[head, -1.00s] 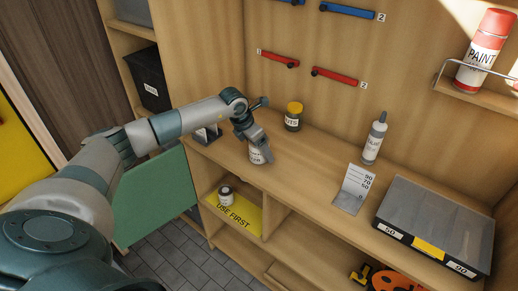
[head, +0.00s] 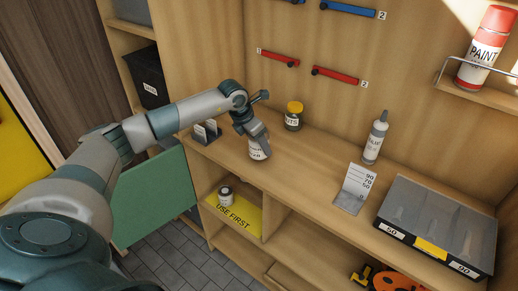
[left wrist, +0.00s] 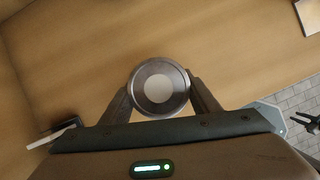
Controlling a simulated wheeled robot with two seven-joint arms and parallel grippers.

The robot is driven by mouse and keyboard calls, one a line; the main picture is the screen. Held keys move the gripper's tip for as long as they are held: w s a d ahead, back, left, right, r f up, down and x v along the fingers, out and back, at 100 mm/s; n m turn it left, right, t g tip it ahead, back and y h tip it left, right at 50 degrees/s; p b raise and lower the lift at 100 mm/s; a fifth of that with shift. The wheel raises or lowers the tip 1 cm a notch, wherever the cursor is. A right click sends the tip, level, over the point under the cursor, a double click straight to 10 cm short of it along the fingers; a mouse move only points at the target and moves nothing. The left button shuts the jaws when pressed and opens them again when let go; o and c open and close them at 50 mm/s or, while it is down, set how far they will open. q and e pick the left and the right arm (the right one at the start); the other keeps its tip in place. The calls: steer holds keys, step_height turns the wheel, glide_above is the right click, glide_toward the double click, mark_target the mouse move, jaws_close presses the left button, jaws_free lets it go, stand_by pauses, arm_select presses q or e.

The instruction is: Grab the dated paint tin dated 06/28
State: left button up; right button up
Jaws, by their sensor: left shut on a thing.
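My left gripper (head: 254,141) is shut on a small paint tin (head: 258,153) at the workbench top. In the left wrist view the tin (left wrist: 159,88) shows from above as a round grey lid with a pale disc, between the two fingers (left wrist: 160,100). Its white label faces the front, but its date is too small to read. Whether the tin touches the bench is hard to tell. My right gripper is not in view.
A yellow-lidded jar (head: 293,117) stands behind the held tin. A sealant bottle (head: 375,138), a numbered card stand (head: 354,188) and a compartment box (head: 440,225) are to the right. A small card holder (head: 207,132) is at left. Bench space right of the gripper is clear.

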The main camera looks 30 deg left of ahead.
arm_select(q)
steer(key=shift+w+d+r+b, duration=0.1)
steer(key=shift+d+r+b, duration=0.05)
steer(key=shift+r+b, duration=0.35)
steer(key=shift+d+r+b, duration=0.1)
steer(key=shift+r+b, duration=0.2)
steer(key=shift+r, duration=0.3)
steer(key=d+r+b, duration=0.4)
steer(key=d+r, duration=0.3)
steer(key=d, duration=0.4)
steer(key=shift+b, duration=0.3)
steer(key=shift+w, duration=0.1)
steer(key=shift+d, duration=0.1)
